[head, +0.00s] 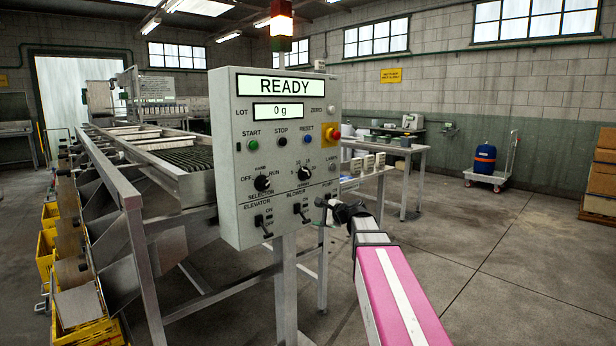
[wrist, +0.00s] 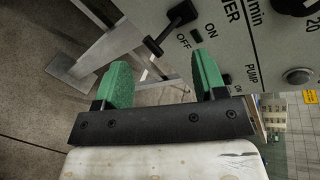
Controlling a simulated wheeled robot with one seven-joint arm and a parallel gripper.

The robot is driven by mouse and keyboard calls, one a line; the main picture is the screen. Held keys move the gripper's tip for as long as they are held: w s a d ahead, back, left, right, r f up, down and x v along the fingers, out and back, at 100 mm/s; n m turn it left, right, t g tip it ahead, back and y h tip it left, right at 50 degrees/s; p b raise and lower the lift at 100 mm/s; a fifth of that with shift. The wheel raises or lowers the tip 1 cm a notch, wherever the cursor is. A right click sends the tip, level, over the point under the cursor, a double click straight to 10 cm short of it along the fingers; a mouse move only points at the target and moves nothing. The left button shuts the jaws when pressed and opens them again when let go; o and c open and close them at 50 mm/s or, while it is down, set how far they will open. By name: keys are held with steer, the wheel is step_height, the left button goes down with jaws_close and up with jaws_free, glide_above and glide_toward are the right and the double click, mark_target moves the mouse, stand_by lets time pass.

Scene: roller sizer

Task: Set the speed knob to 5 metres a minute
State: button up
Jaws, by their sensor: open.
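The control panel (head: 285,150) reads READY and 0 g. The speed knob (head: 304,173) is a black dial low on the panel's right half, with small scale numbers around it. Its pointer is too small to read. In the wrist view part of the speed knob (wrist: 296,5) shows at the top right edge, near the marks "m/min" and "20"; the rest is cut off. My gripper (head: 338,206) is beside the panel's lower right corner, below and right of the knob. In the wrist view its green fingers (wrist: 162,78) are apart with nothing between them.
The black selector knob (head: 262,183) sits left of the speed knob. Elevator (head: 264,226) and blower (head: 300,212) switches are below; the pump switch is mostly hidden by my gripper. A red emergency button (head: 332,133) is above right. Open floor (head: 500,230) lies to the right.

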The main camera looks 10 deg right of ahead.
mark_target(308, 175)
steer(key=w+d+r+m+t+y, duration=0.1)
steer(key=w+d+r+m+t, duration=0.15)
steer(key=r, duration=0.35)
steer(key=w+d+r+m+t, duration=0.1)
steer(key=w+r+m, duration=0.15)
steer(key=r, duration=0.45)
steer(key=x, duration=1)
steer(key=shift+a+f, duration=0.1)
steer(key=shift+a, duration=0.15)
steer(key=shift+s, duration=0.1)
steer(key=c, duration=0.9)
